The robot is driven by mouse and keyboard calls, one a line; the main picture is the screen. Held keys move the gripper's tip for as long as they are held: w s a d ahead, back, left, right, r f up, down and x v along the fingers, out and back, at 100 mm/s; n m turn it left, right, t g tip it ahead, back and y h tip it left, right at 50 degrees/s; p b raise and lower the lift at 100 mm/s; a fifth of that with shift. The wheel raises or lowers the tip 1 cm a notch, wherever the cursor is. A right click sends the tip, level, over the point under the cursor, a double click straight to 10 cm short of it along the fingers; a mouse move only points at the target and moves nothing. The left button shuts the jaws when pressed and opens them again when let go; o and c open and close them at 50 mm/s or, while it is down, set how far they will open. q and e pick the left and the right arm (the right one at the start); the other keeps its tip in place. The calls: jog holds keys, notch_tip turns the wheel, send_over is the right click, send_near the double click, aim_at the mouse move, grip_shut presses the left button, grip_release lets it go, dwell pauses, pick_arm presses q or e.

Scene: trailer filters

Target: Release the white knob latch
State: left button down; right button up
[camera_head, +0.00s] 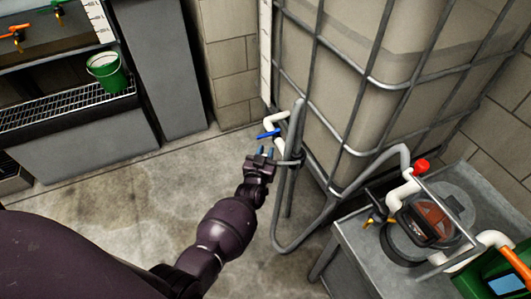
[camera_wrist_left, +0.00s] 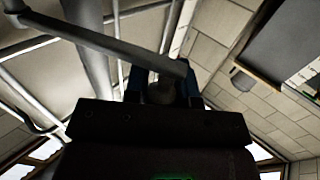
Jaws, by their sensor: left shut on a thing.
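My left gripper (camera_head: 265,152) is at the near corner of the caged tank, just below a blue valve handle (camera_head: 268,134). In the left wrist view its fingers (camera_wrist_left: 160,82) are on both sides of a small rounded knob (camera_wrist_left: 160,92), and it is shut on it. The knob looks dark in shadow, so I cannot confirm a white colour. A grey bar (camera_wrist_left: 120,48) runs to the knob in that view. In the head view the knob is hidden by the fingers. My right gripper is in neither view.
A grey bent pipe frame (camera_head: 276,215) stands right beside the gripper. The caged tank (camera_head: 345,110) rises behind it. A metal table (camera_head: 345,240) with pump and pipes is at the right. A green bucket (camera_head: 106,72) sits on a rack at the left. The floor (camera_head: 150,185) is clear.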

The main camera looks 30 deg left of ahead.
pick_arm(q)
jog(key=c, duration=0.9)
grip_release()
jog(key=shift+c, duration=0.2)
